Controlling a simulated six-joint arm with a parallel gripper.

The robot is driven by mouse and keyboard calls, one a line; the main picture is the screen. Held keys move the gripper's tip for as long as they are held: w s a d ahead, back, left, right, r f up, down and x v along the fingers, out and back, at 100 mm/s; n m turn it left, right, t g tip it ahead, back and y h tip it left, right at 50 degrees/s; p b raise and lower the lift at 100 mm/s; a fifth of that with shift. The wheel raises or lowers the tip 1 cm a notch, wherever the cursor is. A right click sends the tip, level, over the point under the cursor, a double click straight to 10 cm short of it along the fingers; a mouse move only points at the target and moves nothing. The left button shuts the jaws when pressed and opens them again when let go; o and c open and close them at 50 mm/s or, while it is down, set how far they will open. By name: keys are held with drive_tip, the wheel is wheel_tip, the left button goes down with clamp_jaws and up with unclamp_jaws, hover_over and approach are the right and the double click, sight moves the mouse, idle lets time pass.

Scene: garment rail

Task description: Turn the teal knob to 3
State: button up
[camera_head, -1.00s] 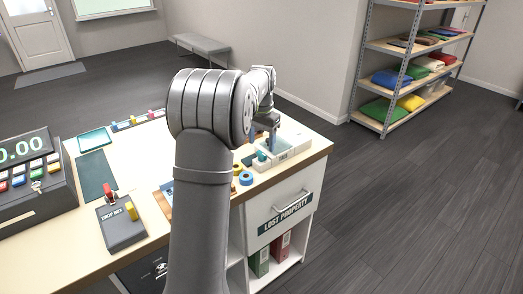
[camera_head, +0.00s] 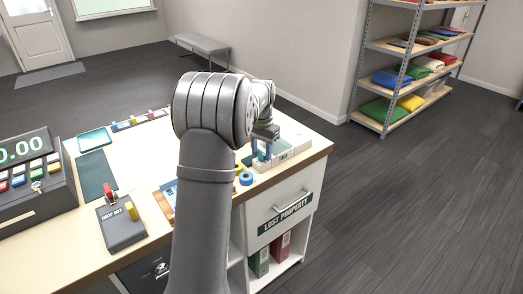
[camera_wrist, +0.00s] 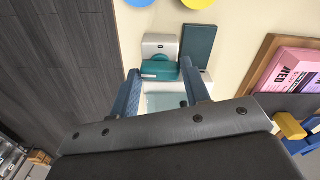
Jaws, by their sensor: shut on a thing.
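The teal knob (camera_wrist: 158,70) shows in the wrist view, set on a small pale grey box (camera_wrist: 152,39). My gripper (camera_wrist: 160,71) has its two blue fingers on either side of the knob and is shut on it. The knob is mostly hidden there by the fingers. No scale numbers or pointer on the knob can be read.
A dark teal pad (camera_wrist: 198,43) lies close beside the knob's box. A blue tape roll (camera_head: 246,178) and a yellow one sit left of the gripper. A wooden tray with a pink pad (camera_wrist: 295,72) is at the right in the wrist view. The counter's right edge is close.

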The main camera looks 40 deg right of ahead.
sight(262, 153)
drive_tip(key=shift+m, duration=1.7)
drive_tip(key=shift+c, duration=0.2)
drive_tip(key=o, duration=1)
drive_tip(key=shift+c, duration=0.2)
wheel_tip(262, 153, up, 18)
drive_tip(key=shift+f, duration=0.25)
drive_tip(key=shift+f, duration=0.1)
